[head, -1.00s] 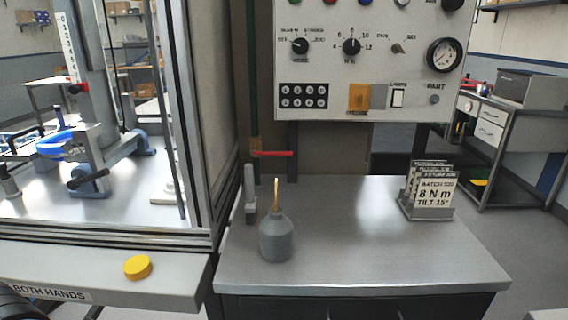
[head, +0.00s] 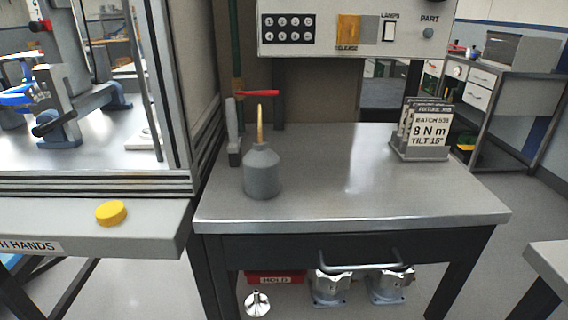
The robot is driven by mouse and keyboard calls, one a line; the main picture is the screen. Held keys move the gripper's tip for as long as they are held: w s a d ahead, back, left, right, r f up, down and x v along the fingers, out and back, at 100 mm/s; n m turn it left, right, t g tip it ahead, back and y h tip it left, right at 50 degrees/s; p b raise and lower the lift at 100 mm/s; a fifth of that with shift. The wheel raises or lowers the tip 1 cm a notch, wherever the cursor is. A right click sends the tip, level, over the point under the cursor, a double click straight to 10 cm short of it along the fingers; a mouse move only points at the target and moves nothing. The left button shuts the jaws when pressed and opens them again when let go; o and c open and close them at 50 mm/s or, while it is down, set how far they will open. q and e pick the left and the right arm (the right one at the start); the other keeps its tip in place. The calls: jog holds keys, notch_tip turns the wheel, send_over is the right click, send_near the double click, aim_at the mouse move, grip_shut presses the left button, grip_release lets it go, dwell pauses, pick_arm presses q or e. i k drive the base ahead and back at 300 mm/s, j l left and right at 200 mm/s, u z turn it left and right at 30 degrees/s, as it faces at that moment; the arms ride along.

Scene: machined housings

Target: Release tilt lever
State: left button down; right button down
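Inside the framed enclosure at the left stands a grey fixture with a black-knobbed lever (head: 47,128) low at its front. This looks like the tilt lever, though I cannot be sure. The lever lies roughly level above the fixture's blue foot (head: 60,142). Blue parts also show at the fixture's far left (head: 15,97) and right side (head: 118,95). Higher up, a red-ended handle (head: 40,26) sits on the upright column, partly cut off by the top edge. Neither gripper is in the head view.
A grey bench (head: 320,190) carries an oil can (head: 262,172) and a card holder (head: 420,150). A red-handled valve (head: 258,93) is behind. A yellow button (head: 111,213) sits on the enclosure's front ledge.

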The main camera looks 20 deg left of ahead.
aim_at(41, 130)
jog(key=u, duration=1.7)
